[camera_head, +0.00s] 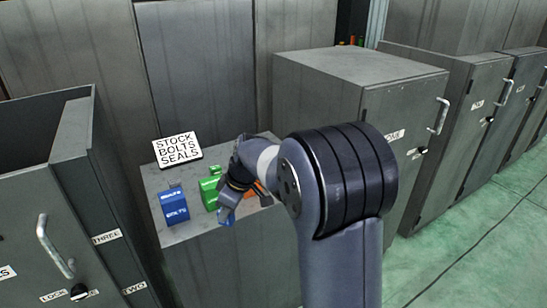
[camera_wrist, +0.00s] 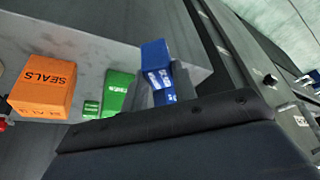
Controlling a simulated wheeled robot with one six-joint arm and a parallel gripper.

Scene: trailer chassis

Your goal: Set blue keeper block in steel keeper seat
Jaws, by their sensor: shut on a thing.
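My gripper (camera_head: 228,207) points down over the front part of a grey cabinet top, just right of a blue box. It is shut on a small blue piece (camera_head: 227,219), taken as the blue keeper block, which shows at the fingertips and is mostly hidden. In the wrist view, blue surfaces with white marks (camera_wrist: 156,60) show between and beyond the grey fingers (camera_wrist: 158,88). I cannot tell there how much is the held block and how much the blue box behind. I cannot make out the steel keeper seat in either view.
On the cabinet top (camera_head: 157,181) stand the blue BOLTS box (camera_head: 173,207), a green box (camera_head: 209,190) and an orange SEALS box (camera_wrist: 42,86). A sign (camera_head: 177,149) stands behind them. Grey cabinets (camera_head: 330,95) flank the spot; green floor (camera_head: 480,240) lies open at right.

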